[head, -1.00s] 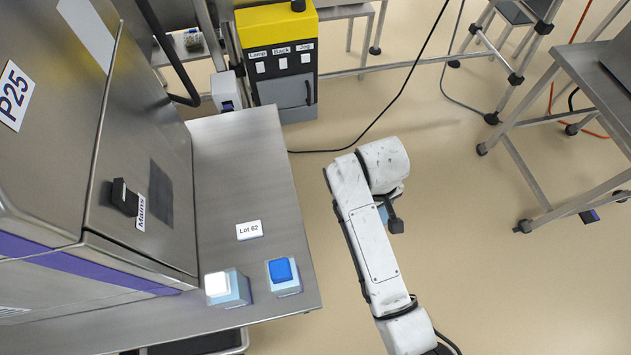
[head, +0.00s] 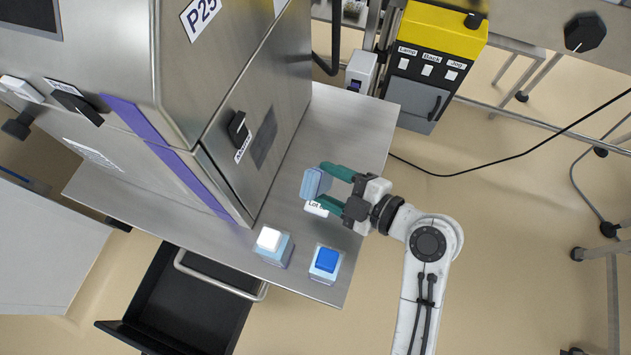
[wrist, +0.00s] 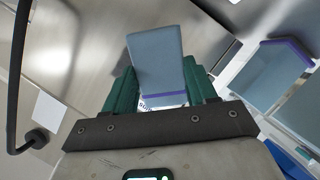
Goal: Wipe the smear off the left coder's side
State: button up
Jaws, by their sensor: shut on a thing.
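My gripper (head: 335,188) has green fingers and is shut on a blue-grey block (head: 314,184). It holds the block over the steel table, close to the Lot 62 label, which it partly covers. In the wrist view the block (wrist: 156,58) stands up between both fingers (wrist: 162,88). A steel machine marked P25 (head: 215,65) stands left of the gripper, with a dark grey rectangular patch (head: 264,138) on its side. The block appears apart from the machine.
Two light-blue boxes, one with a white top (head: 270,240) and one with a blue top (head: 326,262), stand near the table's front edge. A yellow-topped control box (head: 437,60) stands behind. An open black drawer (head: 185,305) is below. The steel table (head: 350,125) has free room behind the gripper.

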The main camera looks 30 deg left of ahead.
aim_at(315, 187)
jog(key=shift+s+a+r+n+g+y, duration=0.85)
jog(key=shift+s+r+g+y, duration=0.15)
jog(key=shift+s+g, duration=0.15)
jog(key=shift+s+a+r+g, duration=0.15)
jog(key=shift+s+a+g, duration=0.05)
jog(key=shift+a+g, duration=0.15)
jog(key=a+p, duration=0.1)
jog(key=a, duration=0.1)
jog(key=s+a+p, duration=0.1)
jog(key=a, duration=0.2)
jog(key=shift+s+a, duration=0.1)
jog(key=shift+a, duration=0.05)
jog(key=shift+s+a+b, duration=0.25)
jog(key=shift+a+b, duration=0.05)
jog(key=shift+a, duration=0.65)
jog(key=shift+w, duration=0.1)
